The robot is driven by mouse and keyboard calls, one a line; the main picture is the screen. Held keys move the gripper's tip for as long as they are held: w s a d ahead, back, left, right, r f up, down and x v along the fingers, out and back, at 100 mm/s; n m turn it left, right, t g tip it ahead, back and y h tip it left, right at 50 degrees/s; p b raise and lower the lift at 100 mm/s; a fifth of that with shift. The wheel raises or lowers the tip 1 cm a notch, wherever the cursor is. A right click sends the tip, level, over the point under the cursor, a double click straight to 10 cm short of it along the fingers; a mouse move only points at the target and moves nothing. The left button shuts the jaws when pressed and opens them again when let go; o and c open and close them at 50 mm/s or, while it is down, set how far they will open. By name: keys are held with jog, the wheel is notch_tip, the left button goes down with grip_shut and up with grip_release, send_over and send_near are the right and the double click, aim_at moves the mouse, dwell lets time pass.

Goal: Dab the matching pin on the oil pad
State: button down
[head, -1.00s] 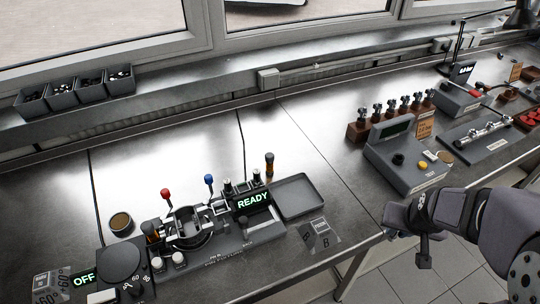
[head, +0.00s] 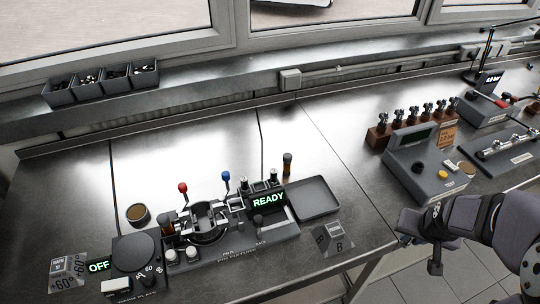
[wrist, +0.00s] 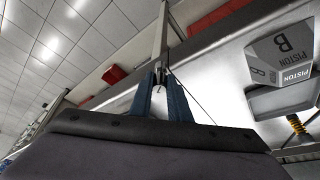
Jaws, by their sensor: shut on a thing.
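My gripper (head: 404,226) is at the right, by the bench's front edge, clear of the bench-top items. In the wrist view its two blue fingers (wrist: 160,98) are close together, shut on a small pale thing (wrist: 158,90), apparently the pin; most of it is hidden. A round dark tin with a tan top (head: 138,213), which looks like the oil pad, stands on the bench left of the fixture (head: 235,247). My gripper is far to the right of it. A smaller tan round pad (head: 466,167) lies by the grey test unit (head: 428,178).
The fixture has red (head: 182,188) and blue (head: 226,176) knobbed levers and a READY display (head: 268,201). A grey tray (head: 313,197) and a "B" piston card (head: 334,238) are right of it. Upright parts stand in brown blocks (head: 378,138). Bare bench lies behind the fixture.

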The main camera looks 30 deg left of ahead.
dwell(0.4)
jog(key=shift+w+a+r, duration=0.2)
jog(key=shift+w+a, duration=0.2)
jog(key=w+a+r+n+p, duration=0.1)
jog(key=w+a, duration=0.1)
jog(key=a, duration=0.2)
jog(key=w+a+r+n+t+y+p, duration=0.1)
jog(key=w+a, duration=0.1)
jog(key=a, duration=0.3)
jog(key=w+a+r+n+p, duration=0.1)
jog(key=w+a+n, duration=0.1)
jog(key=a, duration=0.2)
jog(key=shift+w+a+r+t+y, duration=0.1)
jog(key=shift+w+a+t+y, duration=0.2)
jog(key=shift+w+a+y, duration=0.1)
jog(key=s+a+r+n+y+p, duration=0.2)
jog(key=s+a+n+y, duration=0.15)
jog(key=a, duration=1.25)
jog(key=s+a+r+n+y+p, duration=0.1)
jog(key=s+a+n+y+p, duration=0.2)
jog(key=a, duration=1.3)
jog(key=s+a+r+n+g+y+p, duration=0.1)
jog(key=s+a+n+g+y+p, duration=0.2)
jog(key=s+a+n, duration=0.5)
jog(key=s+a+g, duration=0.1)
jog(key=s+a, duration=1.2)
jog(key=s, duration=0.3)
jog(key=shift+s+a+r+g+p, duration=0.2)
jog(key=shift+s+a+g+p, duration=0.1)
jog(key=shift+a+p, duration=0.05)
